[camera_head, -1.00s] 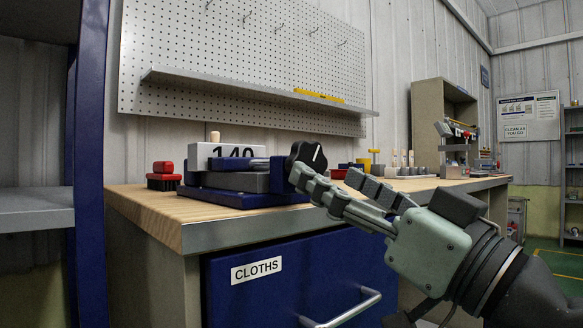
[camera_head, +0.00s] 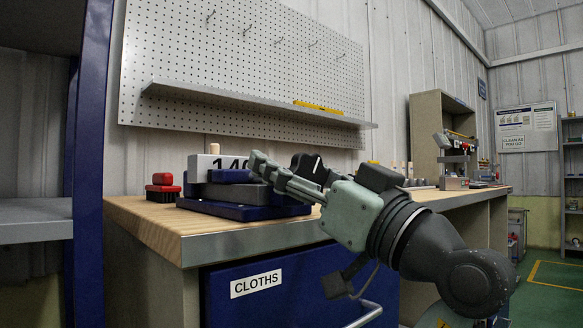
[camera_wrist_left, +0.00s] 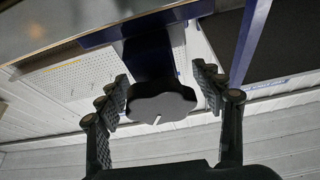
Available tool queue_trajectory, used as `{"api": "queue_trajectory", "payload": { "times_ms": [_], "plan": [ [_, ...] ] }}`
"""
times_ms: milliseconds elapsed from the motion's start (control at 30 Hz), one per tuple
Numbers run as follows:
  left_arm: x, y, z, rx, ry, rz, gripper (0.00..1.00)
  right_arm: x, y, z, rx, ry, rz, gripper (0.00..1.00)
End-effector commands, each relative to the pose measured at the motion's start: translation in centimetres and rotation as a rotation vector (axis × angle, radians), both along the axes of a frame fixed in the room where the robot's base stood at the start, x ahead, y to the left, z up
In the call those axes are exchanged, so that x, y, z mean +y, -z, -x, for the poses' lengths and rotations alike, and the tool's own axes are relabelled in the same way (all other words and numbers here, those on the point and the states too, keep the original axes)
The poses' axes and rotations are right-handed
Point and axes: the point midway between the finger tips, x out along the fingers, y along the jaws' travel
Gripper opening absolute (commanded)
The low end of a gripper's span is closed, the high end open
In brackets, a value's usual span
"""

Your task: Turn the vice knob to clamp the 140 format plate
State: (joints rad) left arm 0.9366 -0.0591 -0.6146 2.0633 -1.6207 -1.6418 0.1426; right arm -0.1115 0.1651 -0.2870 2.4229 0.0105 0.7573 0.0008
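The vice (camera_head: 245,210), blue and grey, stands on the wooden bench. The white 140 format plate (camera_head: 203,167) stands upright in it, its number partly covered by my fingers. The vice's black lobed knob (camera_head: 318,162) with a white mark is partly hidden behind my left gripper (camera_head: 285,170). In the left wrist view the knob (camera_wrist_left: 160,100) lies between the two spread fingers of my left gripper (camera_wrist_left: 162,92). One finger is on each side of it. I cannot tell whether the pads touch it. My right gripper is not in view.
A red and black brush (camera_head: 163,187) lies left of the vice on the bench (camera_head: 150,222). Below is a blue drawer (camera_head: 300,290) labelled CLOTHS. A shelf on a pegboard (camera_head: 250,105) is behind. A blue post (camera_head: 88,150) stands at the left.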

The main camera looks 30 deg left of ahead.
Motion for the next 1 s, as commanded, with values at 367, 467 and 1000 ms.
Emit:
{"api": "queue_trajectory", "payload": {
  "times_ms": [367, 467, 1000],
  "plan": [
    [-0.03, 0.02, 0.0, 0.0, 0.0, 0.0, 0.16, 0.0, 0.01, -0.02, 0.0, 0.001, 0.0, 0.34],
    [-0.03, 0.03, 0.0, 0.0, 0.0, 0.0, 0.16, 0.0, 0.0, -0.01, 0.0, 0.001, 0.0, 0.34],
    [-0.2, 0.02, -0.37, 0.339, 0.004, -0.12, 0.15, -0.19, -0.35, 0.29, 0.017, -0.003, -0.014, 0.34]
  ]
}}
